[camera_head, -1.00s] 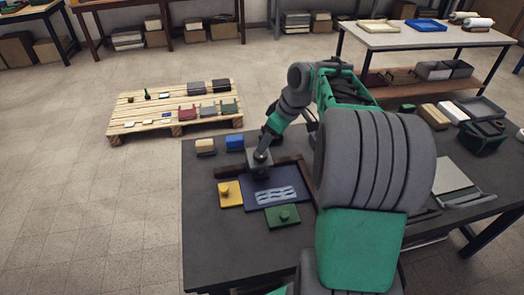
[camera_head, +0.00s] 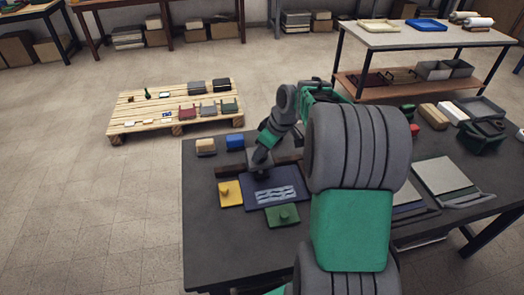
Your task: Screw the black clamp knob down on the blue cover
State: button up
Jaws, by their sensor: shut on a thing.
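The blue cover (camera_head: 289,180) lies flat on the dark table, with a pale wavy pattern in its middle. The black clamp knob is not visible; the spot under my gripper is hidden by the gripper itself.
A yellow plate with a knob (camera_head: 229,194) lies left of the cover, and a green one (camera_head: 282,216) in front. A tan block (camera_head: 205,147) and a blue block (camera_head: 235,142) stand behind. Flat boards (camera_head: 443,176) lie at right. The table's front left is clear.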

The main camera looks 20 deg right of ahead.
jog(key=c, duration=0.7)
jog(key=shift+c, duration=0.2)
